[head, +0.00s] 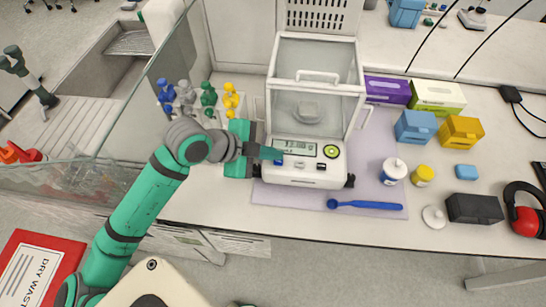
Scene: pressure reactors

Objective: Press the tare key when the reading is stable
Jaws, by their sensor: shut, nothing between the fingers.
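The white balance (305,175) stands on a pale mat with its clear draft shield (315,60) above. A small pale vessel (307,110) sits inside the shield. The front panel has a grey display (298,148) whose reading is too small to make out. A green-ringed round mark (331,151) is at the panel's right. Small keys, one blue (279,162) and some dark, lie below the display. My gripper (280,153) is shut and empty, its fingertips over the left part of the panel and display. I cannot tell whether they touch it.
A blue spatula (365,205) lies in front of the balance. White and yellow jars (393,171), coloured boxes (415,127) and a dark block (475,208) stand to the right.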

